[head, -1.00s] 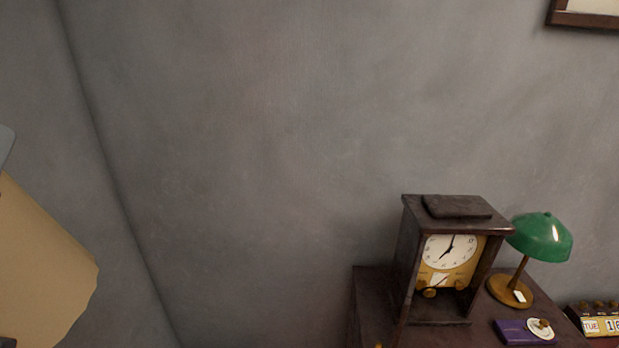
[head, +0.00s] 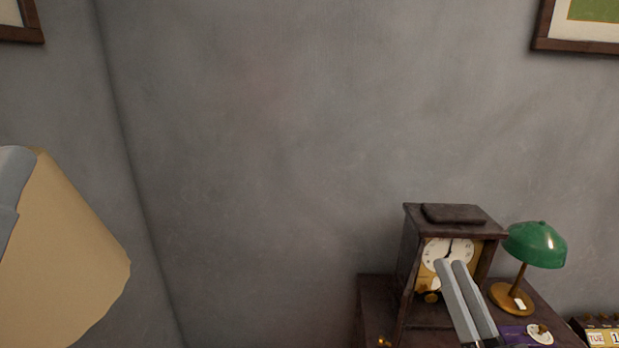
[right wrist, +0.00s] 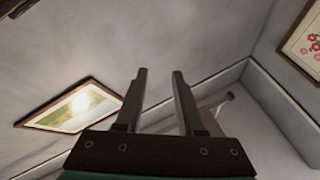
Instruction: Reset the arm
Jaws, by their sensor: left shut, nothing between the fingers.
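My left gripper (head: 452,264) is in the lower right of the head view. Its two grey fingers lie close together and point up and a little left. It is shut and empty, in front of the dark wooden clock (head: 413,245) and covering part of its face; I cannot tell the depth between them. My right gripper (right wrist: 159,74) shows in the right wrist view with its fingers apart and nothing between them. It points toward an upper wall corner. The task's arm is not identified by any mark in the frames.
The clock stands on a dark cabinet (head: 375,300) beside a green desk lamp (head: 537,245). A purple item (head: 512,333) and a calendar (head: 598,335) are at lower right. A tan shape (head: 75,260) fills the lower left. Plain grey wall lies between.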

